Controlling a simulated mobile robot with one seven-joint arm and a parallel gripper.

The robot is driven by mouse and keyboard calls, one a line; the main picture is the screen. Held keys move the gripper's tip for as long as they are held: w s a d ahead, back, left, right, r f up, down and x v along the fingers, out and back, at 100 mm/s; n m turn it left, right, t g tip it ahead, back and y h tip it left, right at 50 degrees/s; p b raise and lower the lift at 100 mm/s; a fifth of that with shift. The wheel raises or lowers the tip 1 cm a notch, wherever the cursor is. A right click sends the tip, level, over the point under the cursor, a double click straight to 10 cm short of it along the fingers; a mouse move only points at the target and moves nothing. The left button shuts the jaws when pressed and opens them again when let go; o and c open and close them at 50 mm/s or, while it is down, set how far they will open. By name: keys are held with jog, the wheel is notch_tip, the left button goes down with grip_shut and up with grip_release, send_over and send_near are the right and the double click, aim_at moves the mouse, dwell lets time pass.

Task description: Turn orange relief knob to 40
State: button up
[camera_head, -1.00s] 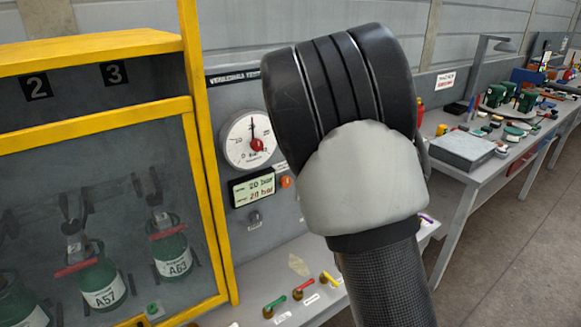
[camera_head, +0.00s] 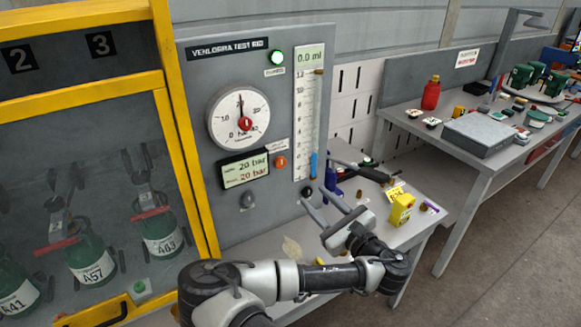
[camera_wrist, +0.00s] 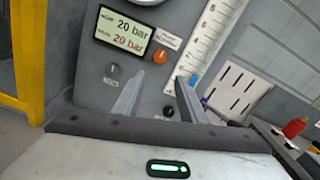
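The orange relief knob (camera_head: 281,162) is a small round knob on the grey test rig panel (camera_head: 273,75), right of the display (camera_head: 245,170). It also shows in the wrist view (camera_wrist: 161,56), above and between my fingertips. My gripper (camera_head: 314,196) is open and empty, below and to the right of the knob in the head view, apart from it. Its two fingers also show in the wrist view (camera_wrist: 159,82). The display reads 20 bar on both lines. The dial gauge (camera_head: 239,118) has its needle near straight up.
A grey knob (camera_head: 247,201) sits below the display. A tall scale tube (camera_head: 309,110) with a blue lower part stands right of the knob. The bench holds a yellow box (camera_head: 401,209) and loose tools. A yellow-framed cabinet (camera_head: 175,120) stands at left.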

aim_at(282, 164)
jog(key=p+x, duration=0.2)
jog(key=x, duration=1.5)
jog(key=shift+s, duration=0.1)
jog(key=c, duration=0.8)
